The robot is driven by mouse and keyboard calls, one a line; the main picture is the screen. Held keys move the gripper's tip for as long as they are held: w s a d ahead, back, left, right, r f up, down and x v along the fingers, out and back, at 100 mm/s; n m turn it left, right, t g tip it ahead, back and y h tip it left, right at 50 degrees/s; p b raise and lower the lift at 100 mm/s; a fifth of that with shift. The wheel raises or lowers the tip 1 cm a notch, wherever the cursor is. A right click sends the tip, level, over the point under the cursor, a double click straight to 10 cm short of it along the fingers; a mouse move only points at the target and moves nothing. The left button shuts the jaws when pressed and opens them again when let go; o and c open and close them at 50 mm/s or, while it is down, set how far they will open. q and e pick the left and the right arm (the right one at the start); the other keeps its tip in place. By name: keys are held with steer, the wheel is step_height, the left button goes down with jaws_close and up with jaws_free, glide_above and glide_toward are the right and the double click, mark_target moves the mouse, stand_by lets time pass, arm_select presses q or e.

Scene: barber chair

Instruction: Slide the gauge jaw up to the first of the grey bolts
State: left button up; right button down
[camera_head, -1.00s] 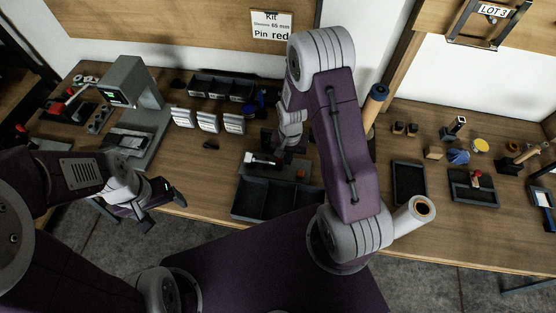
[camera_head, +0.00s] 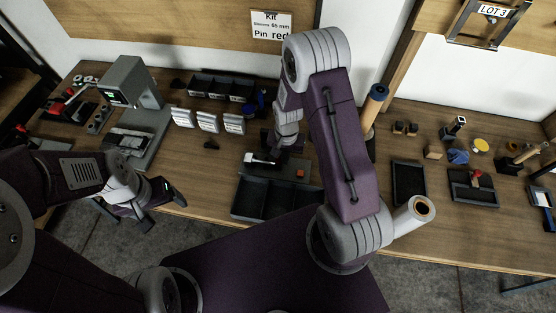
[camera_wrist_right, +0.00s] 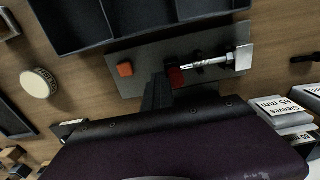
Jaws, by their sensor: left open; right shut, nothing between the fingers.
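The gauge is a dark grey plate (camera_wrist_right: 140,58) with a fixed silver block (camera_wrist_right: 243,57) at its right end in the right wrist view. A red jaw (camera_wrist_right: 176,77) sits on it, left of the block. A silver-grey bolt (camera_wrist_right: 207,62) lies between jaw and block. In the head view, the plate shows (camera_head: 290,162) at the bench's middle. My right gripper (camera_wrist_right: 157,92) is shut and empty, its dark fingers close beside the jaw's left side; contact is unclear. It also shows in the head view (camera_head: 272,148). My left gripper (camera_head: 162,203) is open and empty by the bench's front left edge.
An orange button (camera_wrist_right: 125,69) is on the plate's left part. A dark compartment tray (camera_head: 270,198) lies in front of the plate. White sleeve packs (camera_head: 207,121) and a bin row (camera_head: 222,86) stand behind. A grey press (camera_head: 135,95) stands at left.

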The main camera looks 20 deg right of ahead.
steer(key=shift+d, duration=0.1)
steer(key=shift+s+d, duration=0.35)
steer(key=shift+d, duration=0.05)
step_height(320, 180, up, 8)
steer(key=p, duration=0.7)
